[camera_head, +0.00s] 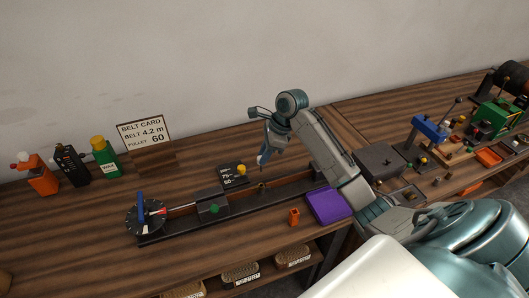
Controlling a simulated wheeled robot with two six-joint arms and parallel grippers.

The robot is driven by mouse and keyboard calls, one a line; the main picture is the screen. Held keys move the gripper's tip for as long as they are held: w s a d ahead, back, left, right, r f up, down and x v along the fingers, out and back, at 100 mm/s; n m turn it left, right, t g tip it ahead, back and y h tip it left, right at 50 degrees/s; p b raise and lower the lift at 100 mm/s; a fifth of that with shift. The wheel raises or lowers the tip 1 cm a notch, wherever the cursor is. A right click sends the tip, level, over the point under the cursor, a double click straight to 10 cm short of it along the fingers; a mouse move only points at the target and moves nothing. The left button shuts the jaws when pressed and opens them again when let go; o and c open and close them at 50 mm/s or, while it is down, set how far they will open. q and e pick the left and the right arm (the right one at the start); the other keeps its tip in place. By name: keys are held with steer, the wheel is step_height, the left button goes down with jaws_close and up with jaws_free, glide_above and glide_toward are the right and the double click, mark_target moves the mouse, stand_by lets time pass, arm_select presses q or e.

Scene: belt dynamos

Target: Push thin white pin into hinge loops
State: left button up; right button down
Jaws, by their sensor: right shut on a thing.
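My right gripper (264,157) hangs above the long dark rail (285,188), near its middle, with its fingers pointing down. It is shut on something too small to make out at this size. I cannot pick out a thin white pin or the hinge loops. The rail carries a round dark dial (145,218) at its left end, a block with a green knob (214,209) and a small dark plate with white numbers (231,176) behind it. My left gripper is not in view.
Orange (40,178), black (72,167) and green (105,158) bottles stand at the back left beside a belt card (144,131). A purple tray (328,206) and an orange piece (294,217) lie in front of the rail. Devices crowd the right; the front left is clear.

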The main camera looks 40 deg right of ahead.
steer(key=shift+f, duration=2.65)
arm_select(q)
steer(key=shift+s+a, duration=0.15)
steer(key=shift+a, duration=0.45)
arm_select(e)
steer(key=shift+f, duration=0.2)
steer(key=shift+f, duration=2.45)
steer(key=c, duration=1.1)
jaws_free()
steer(key=shift+c, duration=0.2)
